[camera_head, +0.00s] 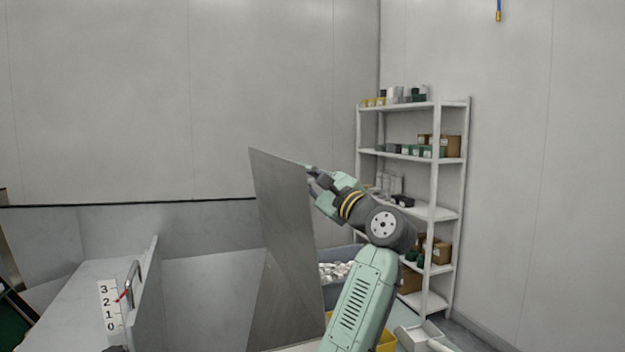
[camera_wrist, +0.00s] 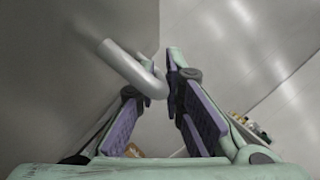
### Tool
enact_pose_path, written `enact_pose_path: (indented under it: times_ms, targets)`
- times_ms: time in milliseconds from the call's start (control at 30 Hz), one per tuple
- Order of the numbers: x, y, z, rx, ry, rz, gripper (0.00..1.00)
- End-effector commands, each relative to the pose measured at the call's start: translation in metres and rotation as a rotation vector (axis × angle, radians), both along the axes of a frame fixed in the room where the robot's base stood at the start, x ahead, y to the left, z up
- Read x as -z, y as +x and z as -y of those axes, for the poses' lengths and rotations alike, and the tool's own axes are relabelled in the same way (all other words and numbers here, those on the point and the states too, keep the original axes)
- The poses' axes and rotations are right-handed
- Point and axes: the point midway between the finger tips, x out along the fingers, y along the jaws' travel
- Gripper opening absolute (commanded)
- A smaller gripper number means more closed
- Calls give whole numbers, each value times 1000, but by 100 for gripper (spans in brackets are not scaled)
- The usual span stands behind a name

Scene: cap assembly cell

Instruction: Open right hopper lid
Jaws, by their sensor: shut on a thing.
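The right hopper lid (camera_head: 283,235) is a flat grey metal panel, standing steeply raised and leaning a little in the head view. My gripper (camera_head: 314,177) is at the right side of the lid's upper part. In the wrist view a bent light-grey handle bar (camera_wrist: 128,66) lies between the fingers of my gripper (camera_wrist: 155,82), which are shut on it near its bend. The handle is hidden behind the lid and fingers in the head view. Where the handle meets the lid is not clear.
A grey bin with white pieces (camera_head: 336,271) lies behind my arm, with a yellow container (camera_head: 386,342) lower down. A white shelf rack (camera_head: 437,190) with boxes stands at the right. At left, another panel (camera_head: 150,300) has a handle and a number scale (camera_head: 109,305).

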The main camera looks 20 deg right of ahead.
Motion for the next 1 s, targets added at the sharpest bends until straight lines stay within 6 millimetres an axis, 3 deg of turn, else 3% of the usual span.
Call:
enact_pose_path:
  times_ms: [633, 667, 1000]
  targets:
    - [4, 1, -5, -3, 0, -8, 0]
    - [4, 1, -5, -3, 0, -8, 10]
    - [2, 1, -6, -3, 0, -5, 30]
